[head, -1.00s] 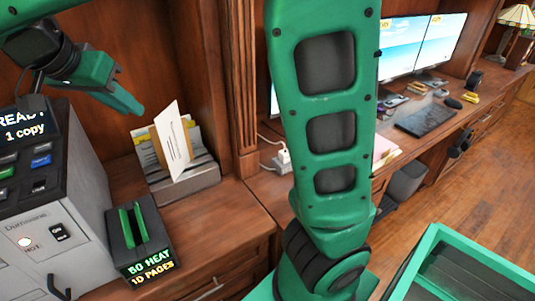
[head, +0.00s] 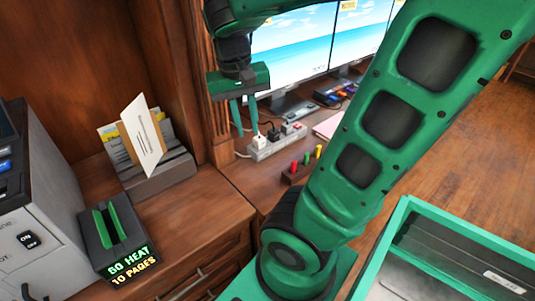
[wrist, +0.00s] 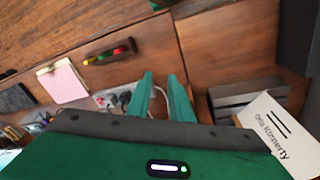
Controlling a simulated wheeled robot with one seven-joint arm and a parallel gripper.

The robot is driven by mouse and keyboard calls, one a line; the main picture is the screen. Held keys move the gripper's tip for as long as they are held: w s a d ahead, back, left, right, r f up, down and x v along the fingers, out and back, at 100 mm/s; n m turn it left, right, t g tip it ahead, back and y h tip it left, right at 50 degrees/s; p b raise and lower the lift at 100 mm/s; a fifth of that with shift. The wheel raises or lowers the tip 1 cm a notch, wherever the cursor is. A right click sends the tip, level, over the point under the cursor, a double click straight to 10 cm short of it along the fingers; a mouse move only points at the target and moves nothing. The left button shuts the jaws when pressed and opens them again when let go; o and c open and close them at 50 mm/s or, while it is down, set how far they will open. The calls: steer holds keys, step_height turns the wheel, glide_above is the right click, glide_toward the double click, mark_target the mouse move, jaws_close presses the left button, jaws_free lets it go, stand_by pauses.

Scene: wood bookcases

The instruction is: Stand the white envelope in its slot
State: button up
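The white envelope (head: 143,140) stands in the grey slotted letter holder (head: 160,183) on the wooden cabinet, leaning at an angle. Other papers, one with a yellow part, stand behind it. In the wrist view the envelope (wrist: 272,132) shows printed lines at the lower right, with the grey holder (wrist: 235,98) beside it. My gripper (head: 246,122) hangs in front of the monitors, to the right of the envelope and apart from it. In the wrist view my gripper (wrist: 161,85) has its two green fingers spread with nothing between them. The envelope's lower edge is hard to make out.
A grey machine (head: 35,195) and a small dark box with green plates (head: 112,240) stand left and in front of the holder. A power strip (head: 275,143) with plugs lies under my gripper. A wooden post (head: 218,120) rises between the holder and the desk.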

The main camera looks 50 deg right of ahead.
steer(key=s+a+f+n+y, duration=0.1)
steer(key=s+f, duration=0.3)
steer(key=s, duration=0.5)
steer(key=shift+a+y, duration=0.4)
steer(key=shift+y, duration=0.1)
steer(key=shift+w+f, duration=0.25)
steer(key=shift+w, duration=0.3)
steer(key=shift+o, duration=1.4)
